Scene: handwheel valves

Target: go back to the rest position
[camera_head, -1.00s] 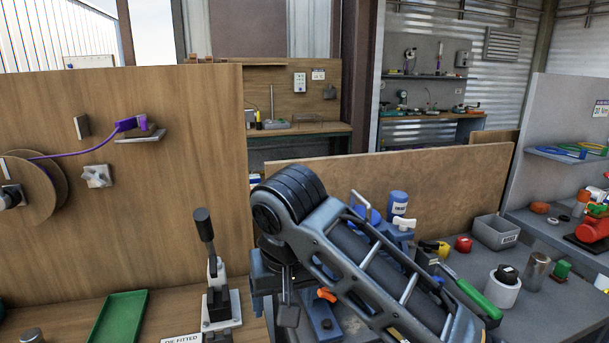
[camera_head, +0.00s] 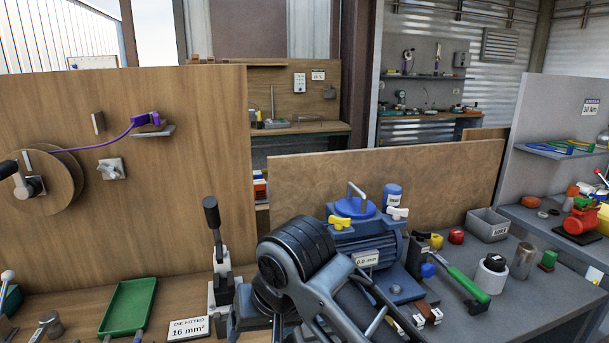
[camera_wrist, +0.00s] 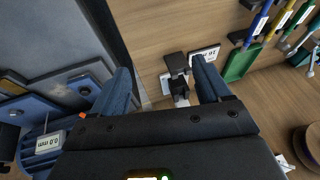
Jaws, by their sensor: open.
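My gripper (camera_wrist: 165,85) shows in the wrist view with its two blue-grey fingers wide apart and nothing between them. Beyond the fingers is the black lever tool on a pale base, which also stands upright on the wooden bench in the head view (camera_head: 217,245). The arm covers part of the blue pump-like unit (camera_head: 362,237), which has yellow handles and a plate reading 0.0 mm.
A green tray (camera_head: 128,308) and a "16 mm²" sign (camera_head: 189,328) lie on the wooden bench. A cable reel (camera_head: 50,183) hangs on the wooden panel.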

